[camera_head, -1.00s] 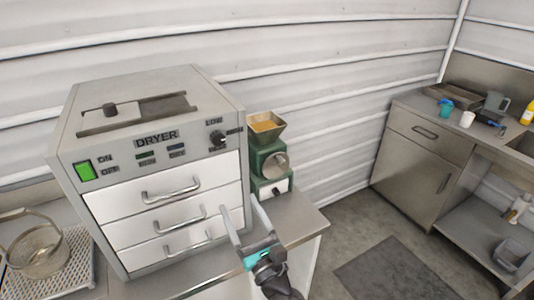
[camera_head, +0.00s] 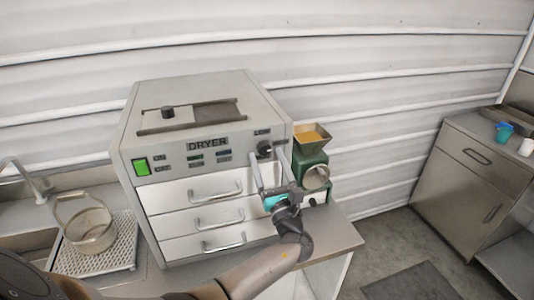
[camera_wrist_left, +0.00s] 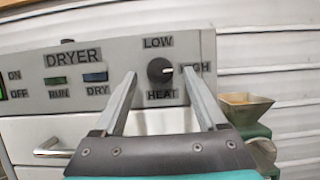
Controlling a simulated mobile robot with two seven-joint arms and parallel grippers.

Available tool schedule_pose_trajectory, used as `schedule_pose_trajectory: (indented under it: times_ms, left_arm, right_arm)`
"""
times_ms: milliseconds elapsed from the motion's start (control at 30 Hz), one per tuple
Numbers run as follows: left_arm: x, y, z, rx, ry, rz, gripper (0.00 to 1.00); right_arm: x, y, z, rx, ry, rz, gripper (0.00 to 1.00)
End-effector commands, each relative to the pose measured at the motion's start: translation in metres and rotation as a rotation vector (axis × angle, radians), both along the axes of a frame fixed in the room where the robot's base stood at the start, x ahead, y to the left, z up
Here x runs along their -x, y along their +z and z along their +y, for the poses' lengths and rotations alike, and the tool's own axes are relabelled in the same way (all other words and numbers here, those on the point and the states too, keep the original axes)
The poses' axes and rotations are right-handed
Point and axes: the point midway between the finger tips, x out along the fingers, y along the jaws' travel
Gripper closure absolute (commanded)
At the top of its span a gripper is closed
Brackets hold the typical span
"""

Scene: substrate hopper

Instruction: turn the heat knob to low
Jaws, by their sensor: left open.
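The heat knob (camera_head: 265,149) is a round black dial at the upper right of the dryer's front panel. In the left wrist view the knob (camera_wrist_left: 160,71) has a white mark pointing right, toward the HIGH label, partly hidden by a finger. The LOW label (camera_wrist_left: 158,42) is above it and the HEAT label (camera_wrist_left: 162,94) below. My left gripper (camera_head: 267,158) is open in front of the knob, and the left wrist view shows the knob between its fingertips (camera_wrist_left: 159,74). I cannot tell whether they touch it. My right gripper is not in view.
The dryer (camera_head: 195,95) has a lit green switch (camera_head: 141,167) and several drawers with handles below my gripper. A green hopper machine (camera_head: 311,165) stands close on the right.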

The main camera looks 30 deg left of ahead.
Motion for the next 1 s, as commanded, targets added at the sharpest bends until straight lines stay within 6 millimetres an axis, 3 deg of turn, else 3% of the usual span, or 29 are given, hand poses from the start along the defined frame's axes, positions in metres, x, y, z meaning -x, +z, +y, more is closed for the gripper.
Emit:
schedule_pose_trajectory:
  times_ms: [433,1000]
  left_arm:
    - [-0.0066,0.0036,0.0082,0.001,0.000,0.000,0.27]
    - [-0.0063,0.0034,0.0077,0.002,0.000,0.001,0.91]
  right_arm:
    - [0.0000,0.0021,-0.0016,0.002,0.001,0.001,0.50]
    - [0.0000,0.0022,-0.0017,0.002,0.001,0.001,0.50]
